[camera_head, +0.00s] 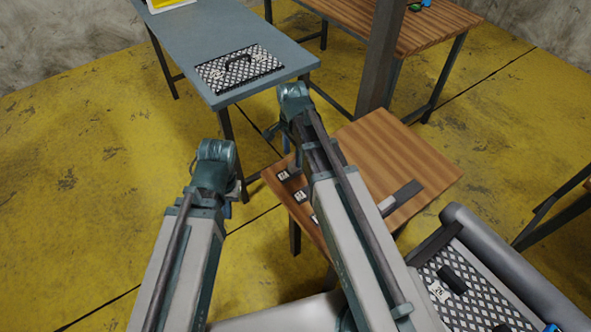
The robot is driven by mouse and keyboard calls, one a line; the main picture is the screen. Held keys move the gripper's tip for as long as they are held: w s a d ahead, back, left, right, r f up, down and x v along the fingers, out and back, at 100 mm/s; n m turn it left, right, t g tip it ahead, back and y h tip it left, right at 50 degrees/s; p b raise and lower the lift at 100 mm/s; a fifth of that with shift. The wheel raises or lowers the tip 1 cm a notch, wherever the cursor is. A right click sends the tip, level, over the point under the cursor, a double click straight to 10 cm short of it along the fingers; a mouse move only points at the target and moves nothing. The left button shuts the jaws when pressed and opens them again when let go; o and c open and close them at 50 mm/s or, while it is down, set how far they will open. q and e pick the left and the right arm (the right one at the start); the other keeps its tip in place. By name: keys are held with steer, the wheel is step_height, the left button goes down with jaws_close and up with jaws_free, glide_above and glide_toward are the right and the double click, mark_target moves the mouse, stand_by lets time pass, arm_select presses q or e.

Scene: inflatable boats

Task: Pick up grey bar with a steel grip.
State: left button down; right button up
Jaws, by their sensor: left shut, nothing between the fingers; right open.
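A dark grey bar (407,191) with a paler, steel-coloured end (386,205) lies on the small wooden table (433,165), right of my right forearm. My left gripper (238,191) is shut and empty over the yellow floor, left of this table. My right gripper (288,145) is open and empty beyond the table's far left corner, well apart from the bar. The wrists hide most of both grippers' fingers.
A blue-grey table (215,30) holds a checkered plate with a black handle (240,68). A dark post (382,60) stands by another wooden table (450,15). A grey inflatable boat (500,250) is at lower right.

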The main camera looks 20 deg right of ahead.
mark_target(294, 168)
steer(key=f+b, duration=0.4)
steer(key=f, duration=0.1)
steer(key=shift+s+d, duration=0.2)
steer(key=shift+d, duration=0.05)
steer(key=shift+r, duration=0.15)
jaws_close()
